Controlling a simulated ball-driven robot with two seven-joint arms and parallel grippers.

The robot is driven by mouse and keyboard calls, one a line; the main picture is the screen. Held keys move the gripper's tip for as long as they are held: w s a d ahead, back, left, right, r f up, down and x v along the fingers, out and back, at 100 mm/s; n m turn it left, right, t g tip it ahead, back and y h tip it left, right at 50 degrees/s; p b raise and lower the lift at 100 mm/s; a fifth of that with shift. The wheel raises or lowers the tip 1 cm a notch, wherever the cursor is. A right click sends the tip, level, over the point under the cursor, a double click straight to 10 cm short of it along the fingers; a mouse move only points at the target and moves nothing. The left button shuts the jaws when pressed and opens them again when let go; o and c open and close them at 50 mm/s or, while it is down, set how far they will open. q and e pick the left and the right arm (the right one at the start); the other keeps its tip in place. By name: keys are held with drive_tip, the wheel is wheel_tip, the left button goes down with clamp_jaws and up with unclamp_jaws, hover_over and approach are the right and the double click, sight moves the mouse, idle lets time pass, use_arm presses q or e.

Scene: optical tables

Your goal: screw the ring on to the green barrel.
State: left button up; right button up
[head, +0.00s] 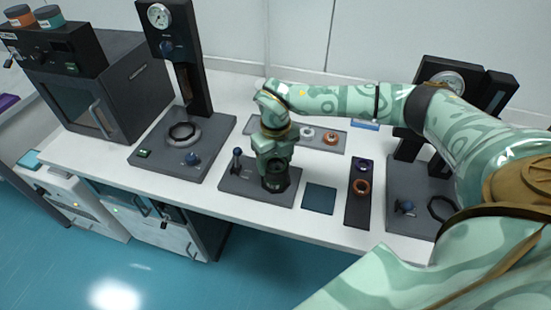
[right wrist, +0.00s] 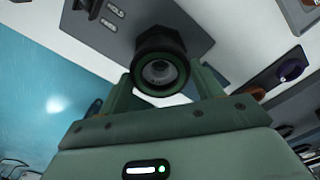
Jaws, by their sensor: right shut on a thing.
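My right gripper (head: 275,172) points down over a dark fixture plate (head: 228,181) on the white table. In the right wrist view its two green fingers (right wrist: 163,88) are on either side of a round, dark piece, the ring (right wrist: 135,74), and are shut on it. The green barrel (right wrist: 184,70) shows as a green rim around a glassy centre, in line with the ring. A wider black socket (right wrist: 160,40) stands behind them on the plate. Where ring and barrel meet is hard to make out. My left gripper is not in view.
A blue-knobbed lever (head: 237,153) stands left on the plate. A grey tray (head: 341,148) lies behind. Gauge presses (head: 172,55) stand on both sides.

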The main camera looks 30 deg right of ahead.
drive_tip(key=shift+f, duration=0.35)
idle(0.8)
drive_tip(key=shift+r+m+p, duration=0.1)
drive_tip(key=shift+m+p, duration=0.3)
drive_tip(key=shift+p, duration=0.1)
drive_tip(key=m+p, duration=0.4)
drive_tip(key=m, duration=0.5)
drive_tip(key=shift+r, duration=0.15)
drive_tip(key=m+p, duration=0.2)
drive_tip(key=m, duration=0.3)
drive_tip(key=shift+m+p, duration=0.3)
drive_tip(key=shift+p, duration=0.05)
drive_tip(key=shift+f+m, duration=0.25)
drive_tip(key=shift+m, duration=0.75)
drive_tip(key=o, duration=1.1)
drive_tip(key=shift+c, duration=0.2)
